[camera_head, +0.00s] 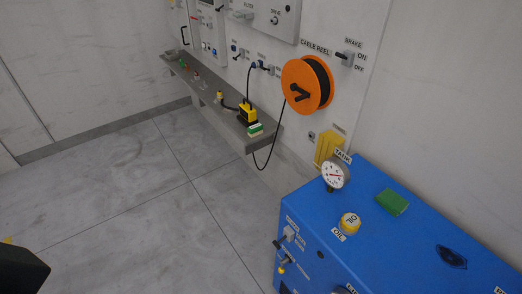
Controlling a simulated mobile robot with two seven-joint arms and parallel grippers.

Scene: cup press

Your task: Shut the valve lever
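A blue machine (400,240) stands at the lower right. On its left face are small dark-and-metal fittings (278,245) and a yellow-tipped fitting (281,270) below them. One of these may be the valve lever, but they are too small to tell, and the label beside them is unreadable. A round gauge (333,175) labelled TANK and a yellow cap (349,222) labelled OIL are on top. A dark block at the lower left edge seems to be part of my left arm, far from the machine; its fingers cannot be made out. My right gripper does not show.
An orange cable reel (296,84) hangs on the wall, with a BRAKE switch (346,57) beside it. A grey shelf (211,106) along the wall holds a yellow-and-black device (248,114). A green block (391,202) lies on the machine. The floor (140,200) to the left is clear.

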